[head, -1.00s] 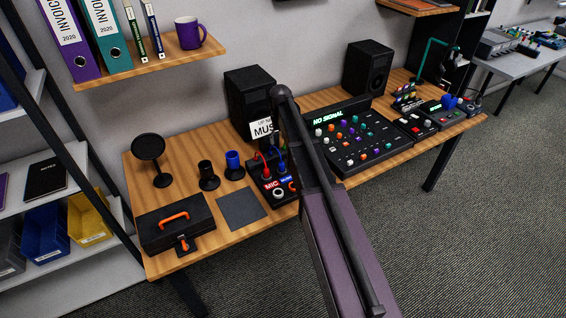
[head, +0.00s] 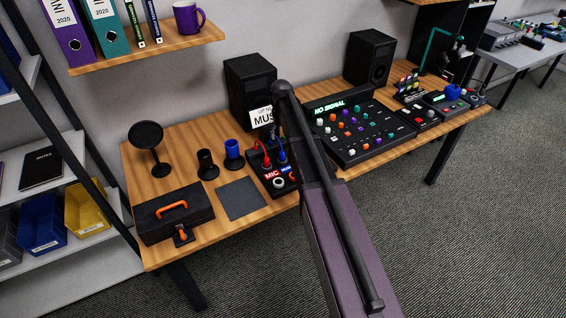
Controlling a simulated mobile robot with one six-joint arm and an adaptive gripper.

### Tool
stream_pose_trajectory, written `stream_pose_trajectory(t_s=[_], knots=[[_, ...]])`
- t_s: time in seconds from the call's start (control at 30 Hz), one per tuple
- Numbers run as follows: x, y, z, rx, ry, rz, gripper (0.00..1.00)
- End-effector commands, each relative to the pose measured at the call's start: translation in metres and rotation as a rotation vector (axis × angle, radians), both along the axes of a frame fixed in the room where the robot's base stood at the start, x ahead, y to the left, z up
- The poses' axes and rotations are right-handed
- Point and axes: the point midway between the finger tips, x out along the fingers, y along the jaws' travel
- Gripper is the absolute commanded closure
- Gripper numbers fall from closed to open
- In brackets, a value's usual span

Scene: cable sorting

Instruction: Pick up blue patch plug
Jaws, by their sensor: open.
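The blue patch plug (head: 282,154) stands upright in the black patch box (head: 284,190), behind the blue label. A red plug (head: 266,157) stands in the same box to its left, behind the red MIC label. My own arm crosses the picture just right of the blue plug and covers the right part of the box. My gripper does not show; it seems hidden behind my arm, so I cannot tell its distance from the plug.
A grey mat (head: 242,199) and black case (head: 174,214) lie in front. A mixer (head: 362,138) is right of my arm; a speaker (head: 250,90) stands behind.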

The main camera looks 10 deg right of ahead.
Motion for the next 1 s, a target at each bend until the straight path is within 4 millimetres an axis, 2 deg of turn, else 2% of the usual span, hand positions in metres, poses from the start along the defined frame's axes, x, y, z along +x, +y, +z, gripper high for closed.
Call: stream_pose_trajectory(t_s=[0.03, 0.53, 1.0], knots=[[0.0, 0.0, -0.008, 0.0, 0.0, 0.0, 0.25], [0.0, -0.001, -0.045, 0.0, 0.0, -0.001, 0.25], [0.0, -0.002, -0.051, 0.0, 0.0, -0.002, 0.25]])
